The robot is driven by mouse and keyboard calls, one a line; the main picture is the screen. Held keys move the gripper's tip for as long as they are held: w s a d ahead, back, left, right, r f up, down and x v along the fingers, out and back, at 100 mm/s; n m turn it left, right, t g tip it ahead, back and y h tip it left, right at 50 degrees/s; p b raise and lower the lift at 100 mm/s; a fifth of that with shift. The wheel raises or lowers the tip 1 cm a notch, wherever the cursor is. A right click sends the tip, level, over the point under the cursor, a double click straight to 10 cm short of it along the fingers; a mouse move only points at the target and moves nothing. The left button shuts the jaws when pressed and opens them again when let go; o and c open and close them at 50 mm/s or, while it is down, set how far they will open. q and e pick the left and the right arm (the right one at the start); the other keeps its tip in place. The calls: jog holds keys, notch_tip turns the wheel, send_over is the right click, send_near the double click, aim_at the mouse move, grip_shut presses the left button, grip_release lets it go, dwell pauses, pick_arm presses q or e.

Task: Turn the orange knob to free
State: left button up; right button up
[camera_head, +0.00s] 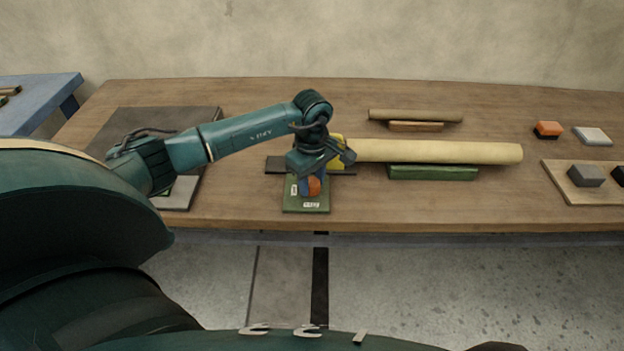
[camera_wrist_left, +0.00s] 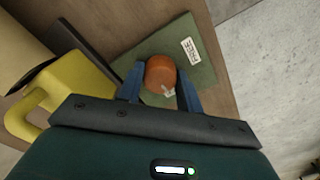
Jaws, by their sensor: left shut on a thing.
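The orange knob (camera_head: 313,186) sits on a green plate (camera_head: 292,203) near the table's front edge. In the left wrist view the orange knob (camera_wrist_left: 160,72) is between the two blue fingers of my left gripper (camera_wrist_left: 161,85), which is shut on it. A small pale pointer mark shows at the knob's edge. A white label reading FREE (camera_wrist_left: 189,50) lies on the green plate (camera_wrist_left: 150,42) beside the knob, apart from the pointer mark. In the head view my left gripper (camera_head: 309,187) comes down over the knob from above. My right gripper is not in view.
A yellow block-like part (camera_head: 337,152) stands right behind the knob plate, at the end of a long cream roll (camera_head: 440,152) on a green support (camera_head: 432,173). A thinner brown roll (camera_head: 415,116) lies behind. Small blocks and a wooden board (camera_head: 558,180) are at the right.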

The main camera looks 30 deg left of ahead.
aim_at(312, 182)
pick_arm(q)
jog(key=n, duration=0.3)
jog(key=shift+n+b, duration=0.3)
jog(key=n, duration=1)
jog(key=shift+n, duration=2.1)
jog(key=o, duration=1)
jog(key=shift+r, duration=0.1)
notch_tip(312, 182, up, 13)
jog(key=shift+r, duration=0.1)
